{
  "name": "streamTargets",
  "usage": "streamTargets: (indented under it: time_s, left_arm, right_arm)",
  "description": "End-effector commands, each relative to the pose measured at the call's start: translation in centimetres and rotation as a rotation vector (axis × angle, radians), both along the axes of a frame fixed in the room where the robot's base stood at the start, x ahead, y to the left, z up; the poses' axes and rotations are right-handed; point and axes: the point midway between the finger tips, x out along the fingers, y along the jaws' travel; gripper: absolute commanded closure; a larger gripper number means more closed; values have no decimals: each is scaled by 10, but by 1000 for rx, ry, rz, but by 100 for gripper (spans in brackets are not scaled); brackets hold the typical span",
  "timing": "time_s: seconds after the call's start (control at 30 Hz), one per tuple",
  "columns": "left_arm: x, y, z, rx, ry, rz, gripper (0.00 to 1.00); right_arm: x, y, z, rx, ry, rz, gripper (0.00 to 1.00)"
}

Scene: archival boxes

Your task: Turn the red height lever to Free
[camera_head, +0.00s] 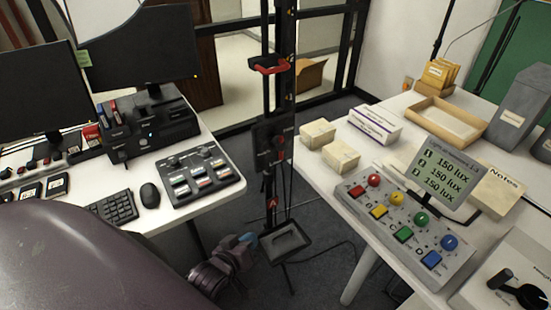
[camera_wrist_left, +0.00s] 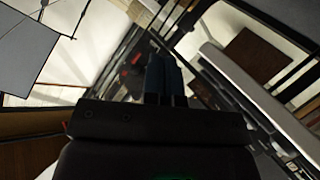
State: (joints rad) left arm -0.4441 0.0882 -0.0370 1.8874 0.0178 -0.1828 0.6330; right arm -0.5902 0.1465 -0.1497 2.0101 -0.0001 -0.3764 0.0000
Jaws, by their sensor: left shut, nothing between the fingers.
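A tall dark column stands between the two tables and carries a black panel (camera_head: 268,157) with small red parts and tiny markings. One small red part (camera_head: 281,140) on the panel may be the height lever; its setting is too small to read. My left gripper (camera_head: 246,239) is low, left of the column's lower end and below the panel, apart from both. Its blue fingers (camera_wrist_left: 164,76) are together and empty in the left wrist view. Blurred dark structure with red bits shows beyond them. My right gripper is not in view.
A red-edged bracket (camera_head: 268,66) sits higher on the column, and a dark tray (camera_head: 286,242) is at its lower end. The left table holds a button panel (camera_head: 200,175), mouse and keyboard. The right table holds a colored-button console (camera_head: 400,228) and small boxes.

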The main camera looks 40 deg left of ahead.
Motion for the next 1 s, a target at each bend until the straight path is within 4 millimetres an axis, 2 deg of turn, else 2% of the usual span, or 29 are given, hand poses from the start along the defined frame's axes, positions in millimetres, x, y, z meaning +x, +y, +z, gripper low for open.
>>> streamTargets:
  time_s: [0.03,0.2,0.4,0.5,0.7,1.0]
  left_arm:
    - [14,5,14,-93,-54,45,100]
    - [48,21,41,-431,-218,170,100]
    - [76,34,67,-765,-372,249,100]
    - [83,38,74,-872,-418,266,100]
    - [89,42,79,-959,-454,278,100]
    - [89,41,78,-960,-453,278,100]
  right_arm:
    - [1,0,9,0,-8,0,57]
    - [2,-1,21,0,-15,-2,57]
    - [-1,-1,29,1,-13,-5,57]
    - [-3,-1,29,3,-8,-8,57]
    - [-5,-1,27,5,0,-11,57]
    - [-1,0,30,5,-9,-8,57]
